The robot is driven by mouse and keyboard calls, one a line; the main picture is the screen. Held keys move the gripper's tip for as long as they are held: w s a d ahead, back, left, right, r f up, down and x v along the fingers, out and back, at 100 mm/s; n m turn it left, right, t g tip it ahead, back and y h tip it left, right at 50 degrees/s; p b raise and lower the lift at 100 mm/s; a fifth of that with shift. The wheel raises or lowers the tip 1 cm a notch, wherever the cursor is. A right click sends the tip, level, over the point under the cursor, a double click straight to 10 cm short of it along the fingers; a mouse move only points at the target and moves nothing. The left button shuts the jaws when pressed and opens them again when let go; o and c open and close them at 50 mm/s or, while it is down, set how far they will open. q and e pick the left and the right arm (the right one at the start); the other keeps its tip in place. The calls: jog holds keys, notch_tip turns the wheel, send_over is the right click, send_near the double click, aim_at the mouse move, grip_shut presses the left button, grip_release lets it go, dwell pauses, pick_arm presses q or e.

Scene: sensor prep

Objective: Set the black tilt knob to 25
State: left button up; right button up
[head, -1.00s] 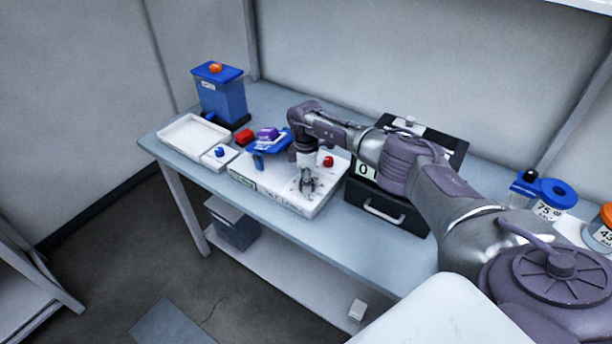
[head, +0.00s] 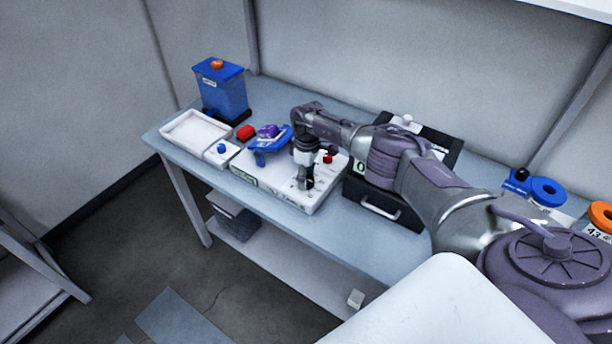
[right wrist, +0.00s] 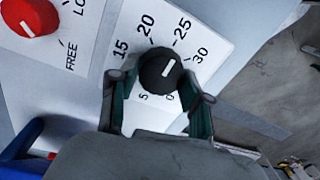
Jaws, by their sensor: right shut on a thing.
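The black tilt knob (right wrist: 161,70) stands on a white dial panel in the right wrist view. My right gripper (right wrist: 160,98) is shut on the knob, with one finger on each side. In the head view my right gripper (head: 305,184) reaches down to the white panel box (head: 270,190) and hides the knob. My left gripper is not in view.
A red knob (right wrist: 30,16) with FREE lettering is beside the dial. A blue clamp-like part with a purple piece (head: 268,131) sits on the box's left. A black drawer unit (head: 385,206) stands to the right. A white tray (head: 168,138) and blue container (head: 224,95) are further left.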

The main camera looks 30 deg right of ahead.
jog(key=shift+w+r, duration=0.1)
jog(key=shift+r, duration=0.05)
jog(key=o, duration=1.2)
jog(key=r, duration=1.1)
jog(key=shift+w+d+r, duration=0.15)
jog(key=shift+d+r, duration=0.2)
jog(key=shift+r, duration=0.05)
